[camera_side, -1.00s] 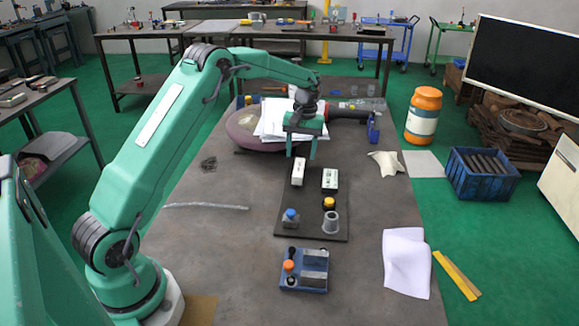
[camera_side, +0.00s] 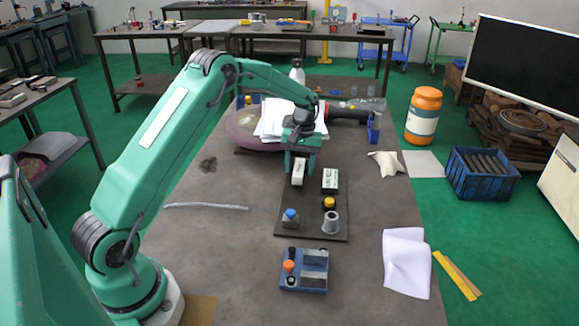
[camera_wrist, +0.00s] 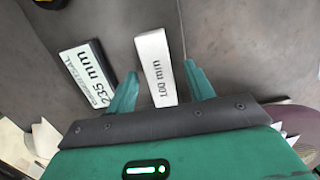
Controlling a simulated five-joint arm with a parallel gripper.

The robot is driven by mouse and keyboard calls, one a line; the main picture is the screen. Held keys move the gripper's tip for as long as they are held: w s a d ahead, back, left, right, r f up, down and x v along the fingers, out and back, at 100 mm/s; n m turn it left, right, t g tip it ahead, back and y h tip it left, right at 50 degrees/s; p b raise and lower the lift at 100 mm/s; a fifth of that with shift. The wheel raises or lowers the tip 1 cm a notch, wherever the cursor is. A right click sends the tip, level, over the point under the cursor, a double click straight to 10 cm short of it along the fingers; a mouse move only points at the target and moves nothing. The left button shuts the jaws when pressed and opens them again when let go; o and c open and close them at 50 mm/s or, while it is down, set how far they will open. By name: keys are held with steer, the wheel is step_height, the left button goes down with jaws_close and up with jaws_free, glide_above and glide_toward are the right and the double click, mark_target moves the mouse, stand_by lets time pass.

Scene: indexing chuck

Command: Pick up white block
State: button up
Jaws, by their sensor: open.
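The white block (camera_side: 297,179) lies on the dark board on the table. In the wrist view, the white block (camera_wrist: 152,52) has a "100 mm" label and lies between my two green fingers. My gripper (camera_side: 299,173) is open and low over the block's far end. In the wrist view, my gripper (camera_wrist: 161,73) has a finger on each side of the block, with a gap visible on both sides. The fingers partly hide the block in the side view.
A white-topped block with dark sides (camera_side: 330,179), marked "235 mm" in the wrist view (camera_wrist: 85,72), lies close beside. Blue-topped (camera_side: 291,215) and yellow-topped (camera_side: 329,203) pieces and a grey cup (camera_side: 331,222) stand nearer on the dark board (camera_side: 310,232).

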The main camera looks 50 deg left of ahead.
mark_target(299, 168)
jaws_close()
steer(key=shift+r, duration=0.15)
steer(key=shift+r, duration=0.5)
step_height(299, 168, up, 3)
steer(key=shift+d+r, duration=0.15)
steer(key=s+d+r, duration=0.3)
steer(key=d+r, duration=0.3)
steer(key=d, duration=0.5)
steer(key=shift+r, duration=0.25)
